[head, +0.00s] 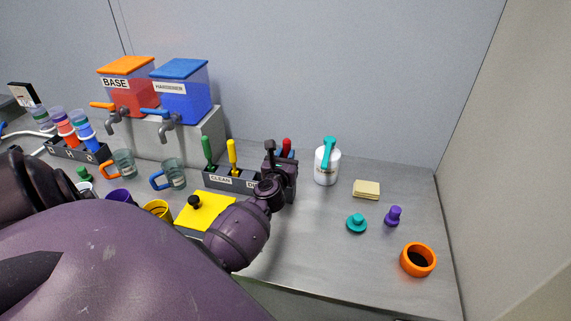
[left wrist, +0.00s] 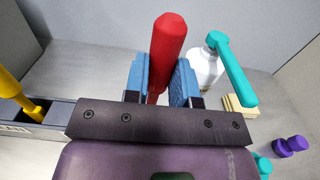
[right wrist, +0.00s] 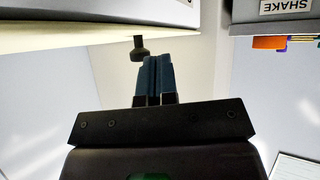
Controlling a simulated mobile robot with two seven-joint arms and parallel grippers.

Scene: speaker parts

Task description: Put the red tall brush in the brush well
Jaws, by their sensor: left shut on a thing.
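The red tall brush (head: 287,145) is between the fingers of my left gripper (head: 284,155). In the left wrist view its red handle (left wrist: 166,50) stands up between the blue pads of the left gripper (left wrist: 162,82), which is shut on it. Its lower end is hidden. A dark brush holder (head: 222,180), marked CLEAN, stands just left of the left gripper, with a green brush (head: 207,150) and a yellow brush (head: 232,155) in it. The gripper covers its right end. My right gripper (right wrist: 156,78) shows only in its wrist view, its fingers together and empty.
A white jar (head: 327,167) with a teal handle stands right of the left gripper. A sponge (head: 366,190), teal piece (head: 357,223), purple piece (head: 393,216) and orange ring (head: 418,260) lie further right. Glass mugs (head: 173,175) and a yellow pad (head: 206,212) lie left.

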